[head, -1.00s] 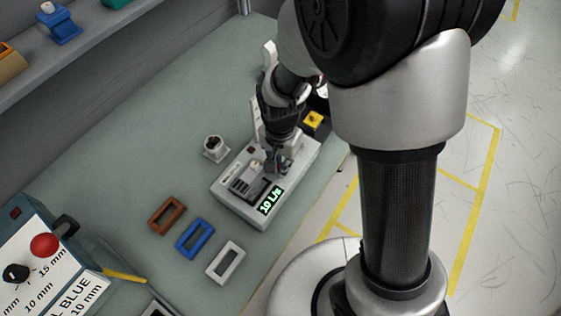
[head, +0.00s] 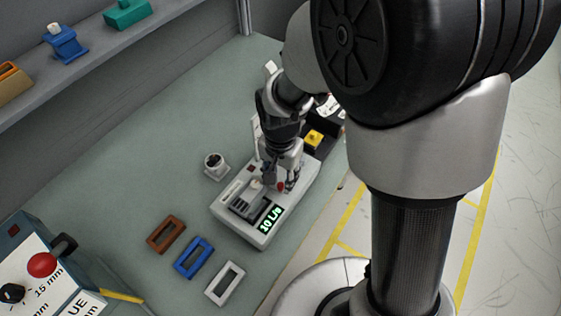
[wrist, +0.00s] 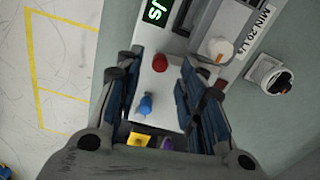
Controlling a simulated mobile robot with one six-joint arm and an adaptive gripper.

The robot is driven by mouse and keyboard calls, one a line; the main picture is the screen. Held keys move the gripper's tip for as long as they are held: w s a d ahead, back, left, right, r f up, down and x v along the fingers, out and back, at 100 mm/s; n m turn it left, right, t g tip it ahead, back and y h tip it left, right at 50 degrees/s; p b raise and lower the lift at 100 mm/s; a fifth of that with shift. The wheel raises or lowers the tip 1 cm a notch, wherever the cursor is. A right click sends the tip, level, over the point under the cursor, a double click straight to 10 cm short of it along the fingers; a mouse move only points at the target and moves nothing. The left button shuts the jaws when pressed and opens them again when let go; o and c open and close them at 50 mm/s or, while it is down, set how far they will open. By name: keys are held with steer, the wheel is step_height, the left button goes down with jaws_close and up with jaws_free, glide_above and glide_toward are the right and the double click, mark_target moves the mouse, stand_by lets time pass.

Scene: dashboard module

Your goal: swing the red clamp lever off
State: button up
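The red clamp lever shows as a red knob (wrist: 160,62) on the light grey module in the wrist view. It also shows in the head view (head: 281,187) on the module (head: 250,234), beside my fingers. My gripper (wrist: 160,68) is open, with one dark finger on each side of the red knob. I see clear gaps and no contact. In the head view my gripper (head: 280,181) points down at the module's upper part. The lever's arm and pivot cannot be made out. A blue peg-like part (wrist: 146,105) also lies between the fingers, nearer my palm.
The module has a green lit display (head: 270,219) and a white round knob (wrist: 219,49). A white cup-like holder (head: 216,165) stands to its left. Brown (head: 166,231), blue (head: 193,257) and white (head: 225,283) frames lie on the bench. A yellow block (head: 313,138) sits behind.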

step_height(320, 180, up, 9)
stand_by(0.5)
